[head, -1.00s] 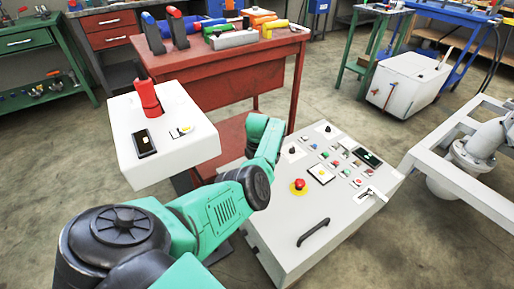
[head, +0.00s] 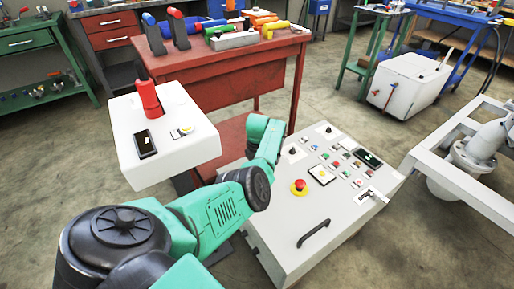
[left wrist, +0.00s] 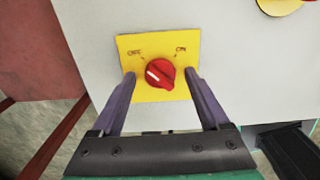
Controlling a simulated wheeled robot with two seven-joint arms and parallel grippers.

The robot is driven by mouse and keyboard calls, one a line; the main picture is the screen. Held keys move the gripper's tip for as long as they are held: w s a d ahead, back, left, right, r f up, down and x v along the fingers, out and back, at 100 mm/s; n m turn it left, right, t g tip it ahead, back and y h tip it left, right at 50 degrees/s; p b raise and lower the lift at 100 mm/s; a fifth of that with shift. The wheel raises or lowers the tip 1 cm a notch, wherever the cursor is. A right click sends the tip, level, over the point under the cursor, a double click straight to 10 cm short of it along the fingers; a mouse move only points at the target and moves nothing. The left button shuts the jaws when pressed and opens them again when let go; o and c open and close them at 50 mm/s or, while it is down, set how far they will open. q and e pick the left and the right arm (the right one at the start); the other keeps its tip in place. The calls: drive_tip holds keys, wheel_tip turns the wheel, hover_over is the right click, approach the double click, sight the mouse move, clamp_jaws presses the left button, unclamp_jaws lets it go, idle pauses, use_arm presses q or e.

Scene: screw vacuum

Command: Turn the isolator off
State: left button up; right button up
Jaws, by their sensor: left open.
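The isolator is a red rotary knob (left wrist: 161,74) on a yellow plate (left wrist: 186,48), on a pale grey panel face in the left wrist view. The plate has small lettering at upper left and upper right; the right one reads ON, the left one looks like OFF. A white mark on the knob lies on its left side, slanted. My left gripper (left wrist: 160,76) is open, with one finger on each side of the knob. I cannot tell whether the fingers touch it. In the head view, the gripper and isolator are hidden behind my arm and the console. My right gripper is not in view.
The grey control console (head: 285,225) carries buttons, a red emergency stop (head: 299,187) and a black handle (head: 313,233). A white box with a red handle (head: 150,99) stands left of it. A red workbench (head: 215,79) is behind.

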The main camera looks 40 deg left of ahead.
use_arm(q)
wheel_tip(320, 180, up, 7)
drive_tip(key=p, duration=0.2)
drive_tip(key=shift+p, duration=0.35)
drive_tip(key=shift+r, duration=0.25)
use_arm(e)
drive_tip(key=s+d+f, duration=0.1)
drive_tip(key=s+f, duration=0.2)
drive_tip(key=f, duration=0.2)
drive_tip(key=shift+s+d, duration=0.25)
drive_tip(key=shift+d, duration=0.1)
